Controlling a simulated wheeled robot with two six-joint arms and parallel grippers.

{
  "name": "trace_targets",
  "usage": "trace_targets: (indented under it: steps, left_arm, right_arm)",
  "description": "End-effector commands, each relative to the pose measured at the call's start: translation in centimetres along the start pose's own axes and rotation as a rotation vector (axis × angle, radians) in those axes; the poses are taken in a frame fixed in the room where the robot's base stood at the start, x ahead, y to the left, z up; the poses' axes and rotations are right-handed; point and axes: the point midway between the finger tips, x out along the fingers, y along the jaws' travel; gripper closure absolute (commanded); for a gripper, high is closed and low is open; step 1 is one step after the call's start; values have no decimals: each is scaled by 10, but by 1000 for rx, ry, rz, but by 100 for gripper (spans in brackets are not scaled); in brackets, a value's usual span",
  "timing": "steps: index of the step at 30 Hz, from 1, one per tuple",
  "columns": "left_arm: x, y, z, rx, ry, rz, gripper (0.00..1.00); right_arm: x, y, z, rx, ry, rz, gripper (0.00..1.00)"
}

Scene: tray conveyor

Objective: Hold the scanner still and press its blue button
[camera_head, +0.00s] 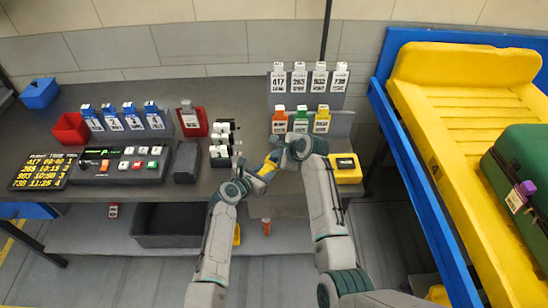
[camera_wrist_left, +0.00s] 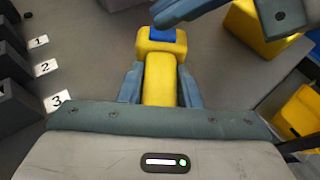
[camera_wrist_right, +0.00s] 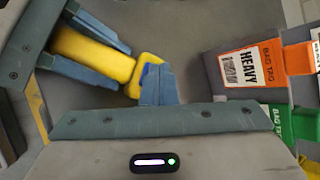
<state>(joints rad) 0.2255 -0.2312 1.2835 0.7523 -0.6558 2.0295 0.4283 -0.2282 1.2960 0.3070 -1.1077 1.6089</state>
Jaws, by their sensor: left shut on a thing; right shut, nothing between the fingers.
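The yellow scanner (camera_head: 266,170) is held above the counter. My left gripper (camera_wrist_left: 159,82) is shut around its yellow handle (camera_wrist_left: 160,80). The scanner's head, with the blue button (camera_wrist_left: 162,34) on it, sticks out beyond the left fingers. My right gripper (camera_wrist_right: 158,86) is shut and empty. In the right wrist view its fingertips overlap the scanner head (camera_wrist_right: 148,66) and partly hide the blue button. In the left wrist view the right fingers (camera_wrist_left: 172,14) are beside the button. I cannot tell whether they touch it.
A yellow block with a dark top (camera_head: 346,168) stands right of the grippers. Orange, green and yellow bag tags (camera_head: 300,120) hang behind them. A dark console with buttons (camera_head: 120,164) is at the left. A yellow conveyor tray (camera_head: 460,110) and green suitcase (camera_head: 525,180) are at the right.

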Motion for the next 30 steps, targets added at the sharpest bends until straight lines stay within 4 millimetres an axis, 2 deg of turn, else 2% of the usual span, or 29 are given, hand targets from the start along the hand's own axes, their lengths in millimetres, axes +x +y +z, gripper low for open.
trace_targets:
  steps: [12,23,30]
  left_arm:
    - [0,0,0,0,0,0,99]
    - [0,0,0,0,0,0,99]
    - [0,0,0,0,0,0,99]
  right_arm:
    - [-11,-8,8,-1,-1,0,100]
    - [-13,-10,10,0,0,-1,100]
    - [-28,-21,21,-1,-1,-2,100]
